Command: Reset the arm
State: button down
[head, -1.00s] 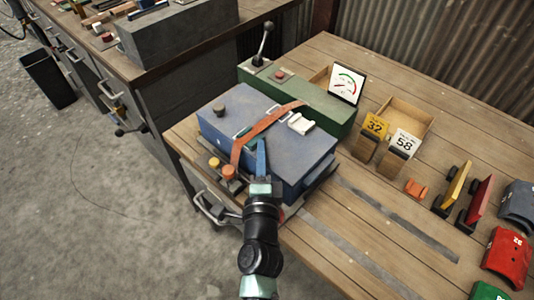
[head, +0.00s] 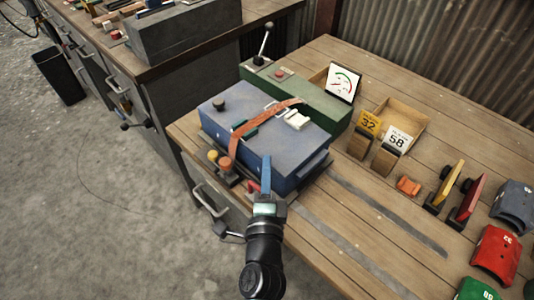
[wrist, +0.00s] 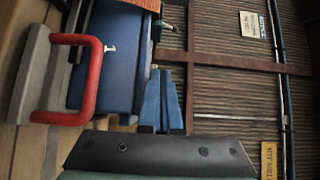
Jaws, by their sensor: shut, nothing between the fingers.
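My gripper (head: 266,168) is in front of the near side of the blue box (head: 285,145) in the head view. Its blue fingers are together and empty. In the wrist view my gripper (wrist: 163,84) points toward the corrugated wall, with the blue box (wrist: 112,55) and a red handle (wrist: 92,80) to its left. I cannot tell whether the fingers touch the box. An orange strap (head: 239,143) lies across the box's top.
A green box (head: 305,100) with a lever stands behind the blue box. Bare table lies between.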

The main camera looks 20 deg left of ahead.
jog(key=v, duration=0.5)
jog(key=shift+s, duration=0.35)
jog(key=shift+d, duration=0.1)
jog(key=w+d+r+n+t+p, duration=0.1)
jog(key=w+r+n+t+p, duration=0.15)
jog(key=r, duration=0.95)
jog(key=w+r+n+t+p, duration=0.1)
jog(key=r+n+p, duration=0.15)
jog(key=r, duration=0.85)
jog(key=w+d+r+n+t+p, duration=0.1)
jog(key=w+r+n+t, duration=0.15)
jog(key=r, duration=0.95)
jog(key=s+d+r+n+t+h+p, duration=0.1)
jog(key=s+d+r+n+h, duration=0.1)
jog(key=r, duration=0.7)
jog(key=s+d+r+n+t+h+p, duration=0.2)
jog(key=s+d+r, duration=0.2)
jog(key=r, duration=0.6)
jog(key=s+d+r+n+t+h+p, duration=0.1)
jog(key=s+d+r+n+h+p, duration=0.1)
jog(key=d+r, duration=0.4)
notch_tip(320, 180, up, 4)
jog(key=shift+s+r+t+h, duration=0.15)
jog(key=shift+s+t+h, duration=0.3)
jog(key=shift+s, duration=0.3)
jog(key=c, duration=1.5)
grip_release()
jog(key=shift+c, duration=0.2)
